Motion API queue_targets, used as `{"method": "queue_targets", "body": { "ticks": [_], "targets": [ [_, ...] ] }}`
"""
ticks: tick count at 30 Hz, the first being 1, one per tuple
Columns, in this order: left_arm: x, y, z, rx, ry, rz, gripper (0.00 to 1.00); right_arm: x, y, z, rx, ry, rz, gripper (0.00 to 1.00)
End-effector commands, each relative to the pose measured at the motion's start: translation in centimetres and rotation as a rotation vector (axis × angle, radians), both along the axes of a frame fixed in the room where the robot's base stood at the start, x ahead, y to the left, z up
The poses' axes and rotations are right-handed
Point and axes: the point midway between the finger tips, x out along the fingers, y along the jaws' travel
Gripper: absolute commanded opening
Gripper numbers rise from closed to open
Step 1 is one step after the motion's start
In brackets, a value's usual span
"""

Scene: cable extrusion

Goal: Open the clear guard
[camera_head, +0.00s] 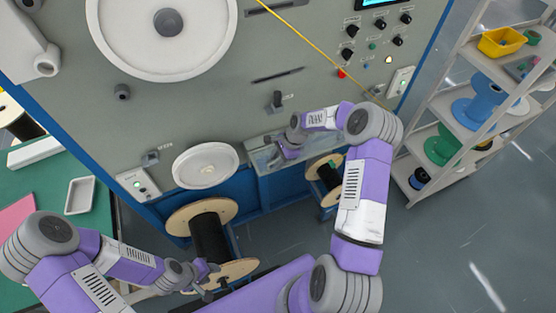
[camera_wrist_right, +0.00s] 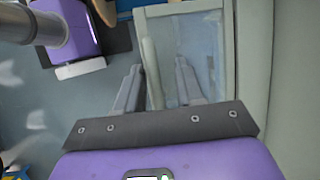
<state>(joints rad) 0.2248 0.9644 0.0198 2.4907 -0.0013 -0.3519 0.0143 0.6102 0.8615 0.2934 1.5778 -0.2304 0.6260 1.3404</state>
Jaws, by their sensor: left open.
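The clear guard (camera_head: 260,160) is a see-through panel in a pale frame, low on the grey machine face. In the right wrist view its frame (camera_wrist_right: 182,9) and pane (camera_wrist_right: 205,45) fill the upper middle, and it looks closed. A pale upright handle bar (camera_wrist_right: 151,72) stands along its left side. My right gripper (camera_head: 280,154) is at the guard. In the wrist view its two fingers (camera_wrist_right: 158,68) are apart, one on each side of the bar, with a gap showing. My left gripper (camera_head: 207,272) is open and empty, low at the left near a black-wound spool.
Wooden-flanged spools with black cable (camera_head: 209,238) (camera_head: 329,180) stand below the machine. A white disc (camera_head: 205,165) and a larger white wheel (camera_head: 162,35) are on its face. A shelf of spools (camera_head: 470,125) stands at the right.

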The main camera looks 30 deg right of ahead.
Motion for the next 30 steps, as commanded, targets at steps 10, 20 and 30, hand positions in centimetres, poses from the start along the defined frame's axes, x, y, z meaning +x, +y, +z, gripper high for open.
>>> {"method": "queue_targets", "body": {
  "ticks": [10,20,30],
  "targets": [
    [0.0,0.0,-0.1,0.000,0.000,0.000,0.43,-0.2,-0.1,0.3,0.001,0.006,0.001,0.38],
    [0.0,0.0,-0.7,0.000,0.000,0.000,0.43,-0.8,-2.1,5.0,-0.001,0.002,0.000,0.38],
    [0.0,0.0,-0.9,0.000,0.000,0.000,0.43,-1.1,-2.8,6.9,0.001,0.004,0.001,0.38]
  ]
}}
